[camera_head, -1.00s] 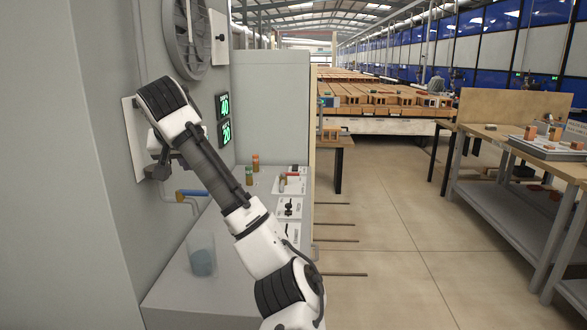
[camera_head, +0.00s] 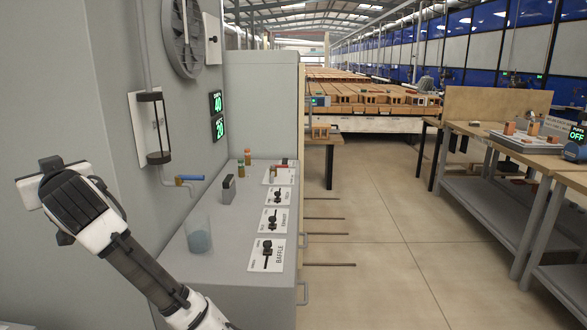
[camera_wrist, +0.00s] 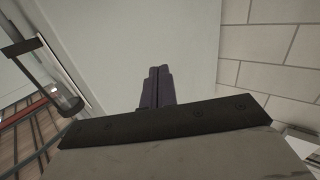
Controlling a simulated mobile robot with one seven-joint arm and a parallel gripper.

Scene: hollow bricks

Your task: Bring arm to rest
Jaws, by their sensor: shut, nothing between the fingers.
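My arm is at the lower left in the head view, raised in front of the grey cabinet wall and bent at its upper end. The fingers of my gripper (camera_wrist: 160,86) show in the wrist view. They are dark, side by side and shut, with nothing between them. They point toward a plain pale surface, and I cannot tell how far off it is. In the head view my gripper is not clearly seen.
The grey counter (camera_head: 232,275) holds a glass beaker (camera_head: 199,236), labelled levers (camera_head: 270,222), a dark-handled block (camera_head: 229,189) and small vials (camera_head: 247,158). A sight tube (camera_head: 153,125) is on the wall. A workbench (camera_head: 500,140) stands right. The floor aisle between is clear.

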